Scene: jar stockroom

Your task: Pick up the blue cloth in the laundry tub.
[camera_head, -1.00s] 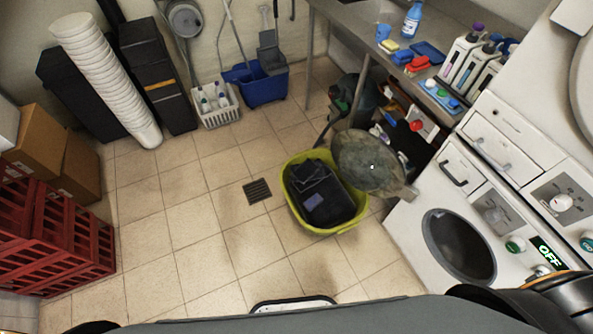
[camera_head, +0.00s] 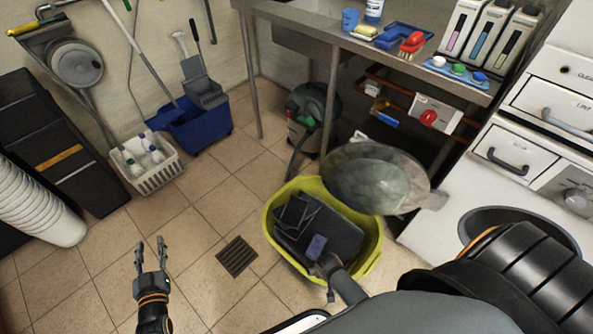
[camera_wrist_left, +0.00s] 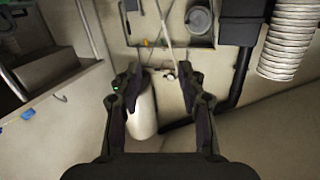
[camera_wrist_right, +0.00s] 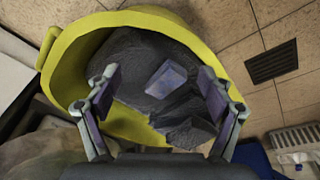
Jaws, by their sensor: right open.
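The yellow-green laundry tub (camera_head: 268,218) stands on the tiled floor, right of centre in the head view. Dark grey cloth (camera_head: 345,235) lies in it, with a small blue cloth (camera_head: 316,246) on top. In the right wrist view the blue cloth (camera_wrist_right: 166,79) lies between and beyond the fingers of my right gripper (camera_wrist_right: 160,82), which is open and empty above the tub (camera_wrist_right: 72,62). In the head view my right arm partly covers the tub's front. My left gripper (camera_head: 151,246) is open and empty over the floor at left; its fingers also show apart in the left wrist view (camera_wrist_left: 158,82).
A mottled grey-green rounded object (camera_head: 375,180) overhangs the tub's back right rim. A white washing machine (camera_head: 470,190) stands to the right. A floor drain (camera_head: 237,257), white basket (camera_head: 147,165) and blue bucket (camera_head: 203,128) are to the left.

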